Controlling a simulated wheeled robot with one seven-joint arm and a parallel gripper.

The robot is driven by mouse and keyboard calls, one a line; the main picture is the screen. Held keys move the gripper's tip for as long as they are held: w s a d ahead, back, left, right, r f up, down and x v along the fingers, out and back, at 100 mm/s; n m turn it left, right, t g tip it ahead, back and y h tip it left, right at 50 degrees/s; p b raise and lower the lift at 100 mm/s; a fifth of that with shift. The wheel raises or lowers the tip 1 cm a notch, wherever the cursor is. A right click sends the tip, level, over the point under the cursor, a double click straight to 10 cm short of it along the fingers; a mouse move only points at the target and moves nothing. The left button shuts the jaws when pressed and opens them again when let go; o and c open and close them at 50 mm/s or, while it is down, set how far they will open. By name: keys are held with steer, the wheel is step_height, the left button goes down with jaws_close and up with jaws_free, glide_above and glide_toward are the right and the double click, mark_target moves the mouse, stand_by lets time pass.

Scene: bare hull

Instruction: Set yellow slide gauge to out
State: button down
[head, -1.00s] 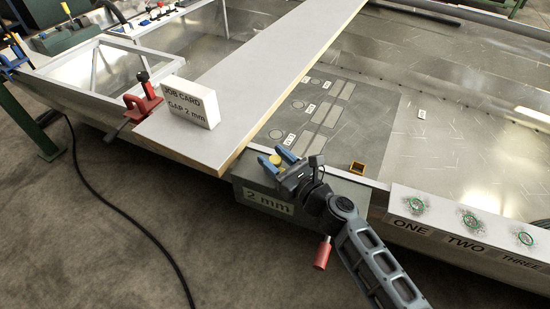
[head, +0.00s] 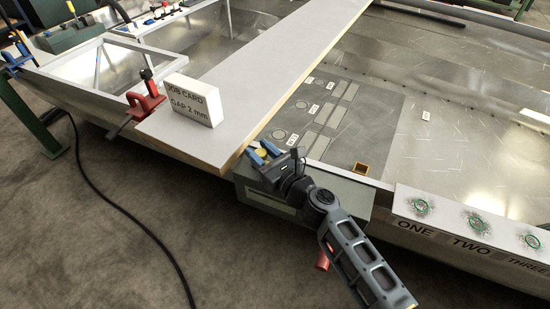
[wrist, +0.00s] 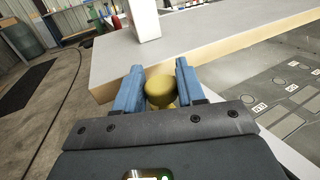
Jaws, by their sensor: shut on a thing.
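The yellow slide gauge's round knob (wrist: 160,88) is between the two blue fingers of my gripper (wrist: 159,71) in the wrist view. My gripper (head: 261,150) is shut on it. In the head view the knob (head: 260,154) shows only partly between the fingers. It is above the left part of a grey box (head: 352,192) on the hull's near edge. My wrist hides much of the box front and its label, and any slide scale cannot be seen.
A plank (head: 228,105) lies across the hull close to my fingers, with a job card block (head: 190,101) reading "GAP 2 mm" and a red clamp (head: 146,101). A dark panel (head: 345,130) lies behind. A strip labelled ONE, TWO, THREE (head: 460,222) is at right.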

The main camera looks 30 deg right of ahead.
mark_target(261, 157)
steer(key=shift+w+a, duration=0.5)
steer(key=shift+w, duration=0.2)
steer(key=c, duration=0.8)
jaws_free()
steer(key=shift+s, duration=0.1)
steer(key=s, duration=0.5)
steer(key=s+d, duration=0.1)
steer(key=s, duration=0.1)
steer(key=shift+s, duration=0.25)
